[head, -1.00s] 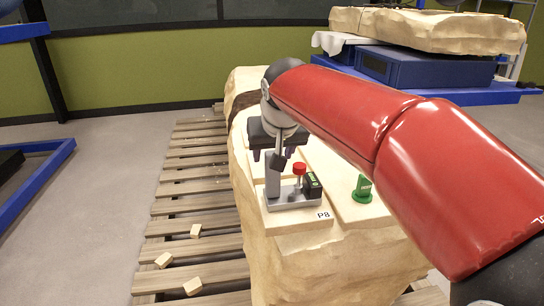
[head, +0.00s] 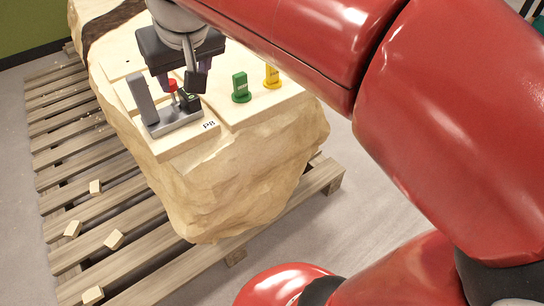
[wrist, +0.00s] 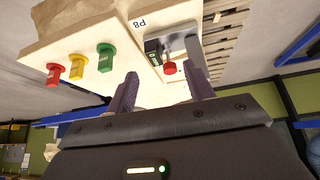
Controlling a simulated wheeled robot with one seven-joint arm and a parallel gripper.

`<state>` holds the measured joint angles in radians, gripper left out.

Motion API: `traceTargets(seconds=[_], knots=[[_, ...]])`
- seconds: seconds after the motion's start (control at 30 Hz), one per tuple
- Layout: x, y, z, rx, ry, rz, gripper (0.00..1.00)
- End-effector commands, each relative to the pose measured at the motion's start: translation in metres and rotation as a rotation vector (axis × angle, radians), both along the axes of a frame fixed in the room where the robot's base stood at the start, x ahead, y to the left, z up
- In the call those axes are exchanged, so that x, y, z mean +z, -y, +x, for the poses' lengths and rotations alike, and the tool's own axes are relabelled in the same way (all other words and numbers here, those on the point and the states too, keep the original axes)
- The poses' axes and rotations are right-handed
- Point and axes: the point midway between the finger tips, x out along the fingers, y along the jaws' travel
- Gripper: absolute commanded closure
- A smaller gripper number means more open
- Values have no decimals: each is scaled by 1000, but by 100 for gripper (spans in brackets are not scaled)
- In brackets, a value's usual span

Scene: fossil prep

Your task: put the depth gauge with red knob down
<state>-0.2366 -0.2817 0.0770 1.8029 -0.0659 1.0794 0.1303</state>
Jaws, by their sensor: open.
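The depth gauge (head: 176,120) has a grey base, a grey upright block, a small dark box and a red knob (head: 172,85). It stands upright on a pale plate marked P8 (head: 196,137), on top of a rock block. In the wrist view the gauge (wrist: 174,48) and its red knob (wrist: 170,68) lie just beyond my fingertips. My gripper (wrist: 160,82) is open, with its two purple-grey fingers apart. In the head view my gripper (head: 178,80) hangs right above the gauge and hides part of it. Whether a finger touches the gauge cannot be told.
A green marker (head: 241,88) and a yellow marker (head: 271,76) stand right of the gauge; a red marker (wrist: 55,74) shows in the wrist view. The rock block (head: 225,180) rests on a slatted wooden pallet (head: 88,205) with several small wooden blocks.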

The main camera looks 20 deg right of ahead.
Motion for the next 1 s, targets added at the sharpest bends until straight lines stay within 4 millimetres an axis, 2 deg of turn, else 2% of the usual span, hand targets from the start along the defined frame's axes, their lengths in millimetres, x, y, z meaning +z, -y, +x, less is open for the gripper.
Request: traceTargets(seconds=[0.03,0.1,0.2,0.3,0.4,0.57,1.0], knots=[[-17,25,-23,-37,-5,-3,47],[-45,52,-52,-77,-16,-4,47],[-86,81,-91,-128,-31,-1,47],[-120,99,-122,-166,-42,7,47],[-143,107,-141,-188,-51,12,47],[-156,111,-150,-198,-56,14,47],[-155,110,-149,-196,-56,14,47]])
